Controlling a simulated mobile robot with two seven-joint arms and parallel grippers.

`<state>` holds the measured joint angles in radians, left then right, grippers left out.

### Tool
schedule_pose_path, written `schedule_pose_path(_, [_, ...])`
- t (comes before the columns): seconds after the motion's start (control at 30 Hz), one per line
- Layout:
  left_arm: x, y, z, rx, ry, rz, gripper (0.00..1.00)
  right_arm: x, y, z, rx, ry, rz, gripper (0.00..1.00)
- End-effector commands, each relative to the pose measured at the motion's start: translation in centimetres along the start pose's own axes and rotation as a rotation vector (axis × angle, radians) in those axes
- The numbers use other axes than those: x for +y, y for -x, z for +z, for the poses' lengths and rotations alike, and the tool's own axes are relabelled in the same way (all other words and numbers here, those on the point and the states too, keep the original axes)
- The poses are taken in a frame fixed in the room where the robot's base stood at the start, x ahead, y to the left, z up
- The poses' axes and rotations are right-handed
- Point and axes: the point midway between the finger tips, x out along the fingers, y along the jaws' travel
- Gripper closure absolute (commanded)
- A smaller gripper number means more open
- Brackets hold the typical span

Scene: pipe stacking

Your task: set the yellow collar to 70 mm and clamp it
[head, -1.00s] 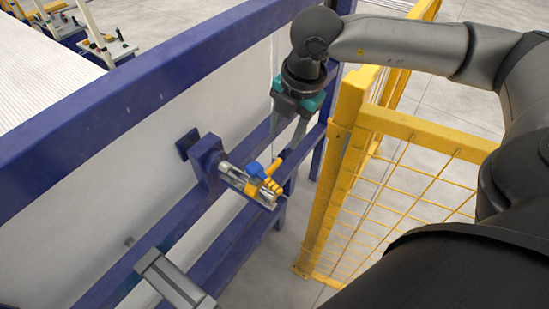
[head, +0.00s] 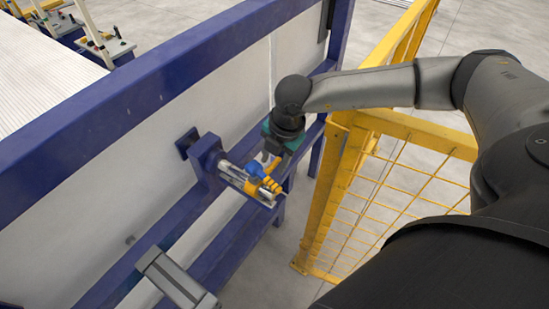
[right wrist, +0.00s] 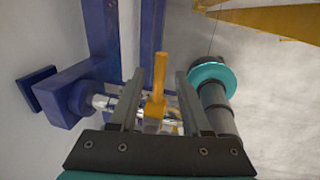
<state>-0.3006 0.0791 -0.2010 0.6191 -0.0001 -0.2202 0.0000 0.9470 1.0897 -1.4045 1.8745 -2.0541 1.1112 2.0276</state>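A clear and silver rod (head: 231,171) sticks out from a blue bracket on the blue frame. The yellow collar (head: 250,187) sits around it, with a blue part (head: 255,169) and a ridged yellow piece beside it. A yellow lever stands up from the collar; in the right wrist view this lever (right wrist: 159,75) rises between the fingers. My right gripper (head: 273,157) is open over the lever, and the right wrist view shows its fingers (right wrist: 160,85) either side with gaps. Scale marks are too small to read.
The blue frame (head: 120,115) with a pale panel stands behind the rod. A yellow mesh fence (head: 335,190) is close to the right of my right gripper. A grey metal part (head: 172,277) lies on the lower blue rail.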

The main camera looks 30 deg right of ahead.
Motion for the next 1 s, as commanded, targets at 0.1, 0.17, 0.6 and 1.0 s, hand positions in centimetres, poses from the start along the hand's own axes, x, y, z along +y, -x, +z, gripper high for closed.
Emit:
schedule_pose_path(0.1, [-0.02, 0.00, -0.08, 0.001, 0.000, 0.000, 0.50, 0.00, 0.02, 0.00, 0.000, 0.000, 0.000, 0.66])
schedule_pose_path(0.17, [-0.03, 0.00, -0.09, 0.002, 0.000, 0.000, 0.50, 0.00, 0.03, 0.01, 0.000, 0.000, 0.000, 0.73])
schedule_pose_path(0.6, [-0.06, 0.00, -0.16, 0.003, 0.001, -0.001, 0.50, -0.02, 0.05, 0.03, 0.000, -0.001, 0.000, 1.00])
schedule_pose_path(1.0, [-0.09, 0.00, -0.19, 0.003, 0.002, -0.001, 0.50, -0.02, 0.05, 0.04, 0.000, -0.001, -0.001, 1.00])
